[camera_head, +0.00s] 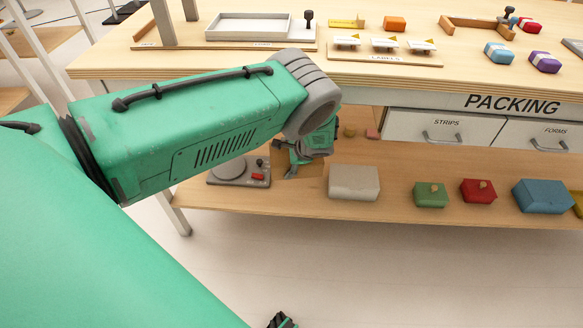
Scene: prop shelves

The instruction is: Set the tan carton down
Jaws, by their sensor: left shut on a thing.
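The tan carton (312,182) is at the lower shelf, left of a pale grey box, and is partly hidden behind my left gripper. My left gripper (291,168) reaches in under the tabletop from the left and is shut on the carton. The carton looks low, close to the lower shelf board (235,195); I cannot tell whether its underside touches the board.
The pale grey box (354,182) stands close to the carton's right, then green (430,194), red (478,190) and blue (541,195) boxes. A grey device (238,172) sits left. The packing tabletop (350,77) overhangs the shelf, with drawers (445,128) at right.

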